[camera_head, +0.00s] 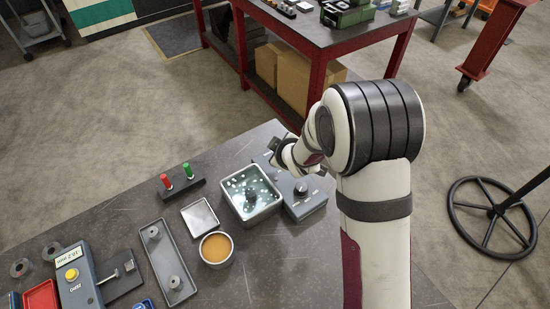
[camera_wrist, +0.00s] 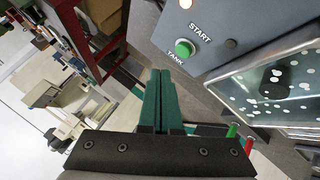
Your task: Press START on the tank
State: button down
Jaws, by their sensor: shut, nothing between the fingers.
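The tank (camera_head: 262,212) is a grey square basin of bubbling liquid with a dark object in it; it also shows at the right of the wrist view (camera_wrist: 235,82). Its grey control box (camera_head: 312,207) stands at its right side and carries a dark knob. In the wrist view a round green button (camera_wrist: 185,48) sits between the words START and TANK, with a lit lamp (camera_wrist: 185,4) above. My gripper (camera_wrist: 160,72) has teal fingers, shut and empty, their tips just below and left of the button in the picture. In the head view my gripper (camera_head: 274,158) is by the box's far left corner, partly hidden by my wrist.
A rack with a red and a green peg (camera_head: 182,190) stands left of the tank. A pale square plate (camera_head: 199,217), a cup of amber liquid (camera_head: 216,249), a long grey tray (camera_head: 152,234) and a gauge with a yellow button (camera_head: 75,285) lie further left. A red-framed table (camera_head: 318,35) stands behind.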

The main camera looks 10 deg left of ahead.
notch_tip(320, 180, up, 3)
jog(key=shift+f, duration=0.1)
dwell(0.7)
jog(key=s+d+r+m+g+h, duration=0.2)
jog(key=s+d+r+m, duration=0.25)
jog(key=s+d, duration=0.2)
jog(key=s+d+r+m+g+h, duration=0.1)
jog(key=s+d+r+m+h, duration=0.15)
jog(key=s+d+m, duration=0.35)
jog(key=s+d+r+m+g+y, duration=0.1)
jog(key=s+m, duration=0.3)
jog(key=s, duration=0.7)
jog(key=s+d+r+m+g+y, duration=0.1)
jog(key=s+m+g, duration=0.3)
jog(key=s, duration=0.7)
jog(key=shift+s+d+r+m, duration=0.25)
jog(key=shift+d+r+m, duration=0.45)
jog(key=shift+r+m, duration=0.05)
